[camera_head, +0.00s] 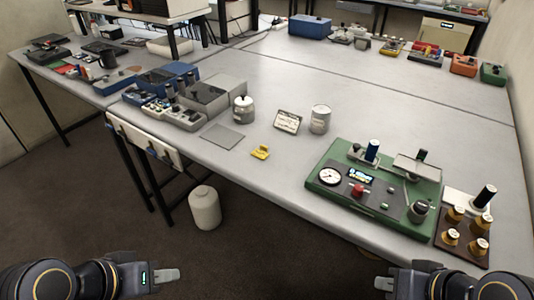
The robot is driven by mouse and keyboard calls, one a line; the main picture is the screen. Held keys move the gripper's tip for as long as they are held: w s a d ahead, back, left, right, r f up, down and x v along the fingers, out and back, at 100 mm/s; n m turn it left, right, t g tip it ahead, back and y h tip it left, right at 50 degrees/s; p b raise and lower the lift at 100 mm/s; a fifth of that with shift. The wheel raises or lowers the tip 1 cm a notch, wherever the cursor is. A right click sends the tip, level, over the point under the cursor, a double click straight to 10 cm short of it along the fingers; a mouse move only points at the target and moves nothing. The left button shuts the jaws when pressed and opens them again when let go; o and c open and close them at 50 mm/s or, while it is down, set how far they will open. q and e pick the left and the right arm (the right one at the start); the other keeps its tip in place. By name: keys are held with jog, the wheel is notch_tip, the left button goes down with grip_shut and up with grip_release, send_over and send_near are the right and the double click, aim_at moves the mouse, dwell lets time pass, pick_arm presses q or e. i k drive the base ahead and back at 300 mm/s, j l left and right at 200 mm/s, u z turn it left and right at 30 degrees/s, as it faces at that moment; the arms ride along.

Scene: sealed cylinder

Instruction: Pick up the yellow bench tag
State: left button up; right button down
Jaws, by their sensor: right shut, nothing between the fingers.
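The yellow bench tag (260,152) is a small folded yellow piece standing on the grey table (300,75), near its front edge. A flat grey plate (222,136) lies to its left, and a small white label card (287,122) stands behind it to the right. My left gripper (167,276) is at the bottom left, in front of the table and well away from the tag; whether its fingers are apart is unclear. My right gripper (383,284) is at the bottom right, shut and empty, also away from the tag.
A green instrument box (320,190) with a gauge sits right of the tag. A metal can (320,119) and a white lidded jar (244,109) stand behind it. A pale bottle (204,207) stands on the floor.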

aim_at(262, 154)
jog(key=i+u, duration=0.2)
jog(key=u, duration=0.2)
jog(key=i+l+u, duration=0.1)
jog(key=u, duration=0.3)
jog(key=i+l+u, duration=0.15)
jog(key=u, duration=0.25)
jog(key=i, duration=0.1)
